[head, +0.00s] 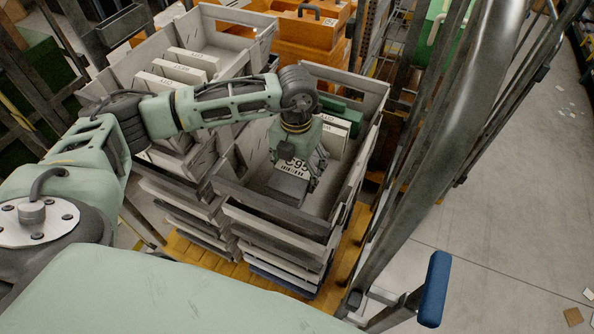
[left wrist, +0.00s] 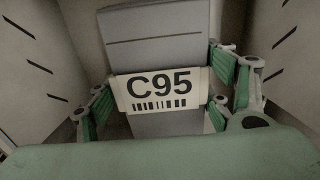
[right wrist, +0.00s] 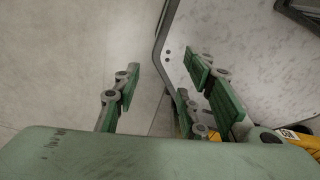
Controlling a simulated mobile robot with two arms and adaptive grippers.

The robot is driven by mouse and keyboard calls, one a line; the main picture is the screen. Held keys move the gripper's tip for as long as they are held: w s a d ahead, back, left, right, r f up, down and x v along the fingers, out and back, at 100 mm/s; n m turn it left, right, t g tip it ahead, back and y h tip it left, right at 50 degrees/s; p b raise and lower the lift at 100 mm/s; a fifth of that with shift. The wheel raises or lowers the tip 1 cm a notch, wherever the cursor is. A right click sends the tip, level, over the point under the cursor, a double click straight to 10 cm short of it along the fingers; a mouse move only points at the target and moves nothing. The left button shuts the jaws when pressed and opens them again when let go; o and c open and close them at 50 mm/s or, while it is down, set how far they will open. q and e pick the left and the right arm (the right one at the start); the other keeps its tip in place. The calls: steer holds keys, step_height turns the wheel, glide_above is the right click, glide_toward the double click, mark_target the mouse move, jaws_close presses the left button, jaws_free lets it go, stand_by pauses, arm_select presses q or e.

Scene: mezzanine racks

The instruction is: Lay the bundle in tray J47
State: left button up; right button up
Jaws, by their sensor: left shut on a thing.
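A grey bundle (head: 289,188) with a white band marked C95 is inside the walls of the top tray (head: 272,226) of the right stack. My left gripper (head: 301,172) reaches down into this tray and is shut on the bundle. In the left wrist view its fingers (left wrist: 165,95) press on both sides of the bundle (left wrist: 160,50) at the band. I cannot tell whether the bundle touches the tray floor. I read no J47 mark on any tray. My right gripper (right wrist: 165,100) is open and empty, outside the head view.
White boxes (head: 336,130) and a green item (head: 341,112) occupy the far end of that tray. A tray stack (head: 190,35) with white boxes stands to the left. Orange cases (head: 308,25) are behind. A grey metal post (head: 440,130) rises at right; open floor lies beyond it.

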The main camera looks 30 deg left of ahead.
mark_target(296, 166)
arm_select(q)
step_height(296, 166, down, 2)
steer(key=shift+f, duration=0.35)
steer(key=o, duration=0.9)
steer(key=shift+r, duration=0.1)
steer(key=o, duration=0.3)
arm_select(e)
steer(key=shift+w+r, duration=0.15)
steer(key=shift+w, duration=0.35)
steer(key=shift+d, duration=0.1)
arm_select(q)
steer(key=shift+r, duration=0.1)
arm_select(e)
steer(key=shift+w+r, duration=0.1)
arm_select(q)
steer(key=shift+r, duration=0.2)
step_height(296, 166, up, 12)
steer(key=shift+f+b, duration=0.15)
steer(key=shift+b, duration=0.55)
arm_select(e)
steer(key=shift+w+f, duration=0.15)
steer(key=shift+f, duration=0.65)
